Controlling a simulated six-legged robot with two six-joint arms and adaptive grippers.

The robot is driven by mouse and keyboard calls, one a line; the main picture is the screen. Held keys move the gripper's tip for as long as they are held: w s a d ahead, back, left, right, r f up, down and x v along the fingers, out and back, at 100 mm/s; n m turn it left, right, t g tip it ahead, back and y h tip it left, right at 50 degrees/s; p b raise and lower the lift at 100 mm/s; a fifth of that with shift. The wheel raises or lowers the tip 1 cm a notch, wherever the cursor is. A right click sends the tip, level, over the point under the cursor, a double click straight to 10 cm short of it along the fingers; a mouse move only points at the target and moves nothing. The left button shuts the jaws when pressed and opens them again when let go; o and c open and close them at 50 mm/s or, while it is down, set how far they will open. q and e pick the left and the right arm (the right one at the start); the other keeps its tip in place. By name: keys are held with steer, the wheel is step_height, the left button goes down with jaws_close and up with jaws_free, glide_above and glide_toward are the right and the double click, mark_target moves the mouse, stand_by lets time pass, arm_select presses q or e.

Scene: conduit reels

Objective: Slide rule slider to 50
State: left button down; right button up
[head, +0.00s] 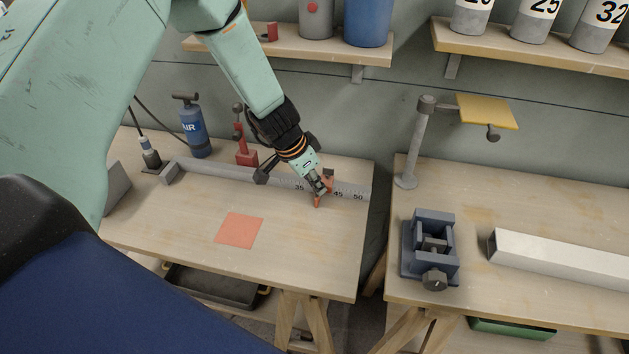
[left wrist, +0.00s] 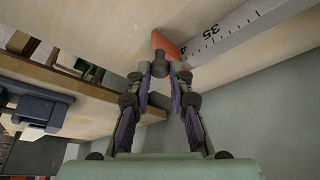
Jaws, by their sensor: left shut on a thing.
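The rule (head: 230,175) is a long grey bar lying along the back of the left bench, with the numbers 35, 45 and 50 readable near its right end. The orange slider (head: 317,200) sits on the rule between 35 and 45. My left gripper (head: 320,187) is shut on the slider's knob from above and hides part of the scale. In the left wrist view the fingertips meet at a dark knob beside the orange slider (left wrist: 163,43), and the rule (left wrist: 232,34) shows 35. My right gripper is in neither view.
An orange square (head: 239,228) lies on the left bench (head: 170,225). A blue air bottle (head: 192,127) and a red tool (head: 245,150) stand behind the rule. A gap separates the right bench, which holds a blue vise (head: 430,248) and a white duct (head: 560,258).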

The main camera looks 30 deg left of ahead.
arm_select(q)
steer(key=shift+d, duration=0.1)
steer(key=shift+w+d+b, duration=0.1)
steer(key=shift+d+b, duration=0.15)
steer(key=shift+b, duration=0.1)
steer(key=d+b, duration=0.1)
steer(key=d, duration=0.1)
steer(key=w+d+b, duration=0.1)
steer(key=d+b, duration=0.1)
steer(key=d, duration=0.1)
steer(key=w+d+b, duration=0.1)
steer(key=d+b, duration=0.1)
steer(key=d, duration=0.1)
steer(key=shift+w+d, duration=0.15)
steer(key=shift+d, duration=0.35)
steer(key=c, duration=1.2)
jaws_free()
steer(key=shift+r, duration=0.1)
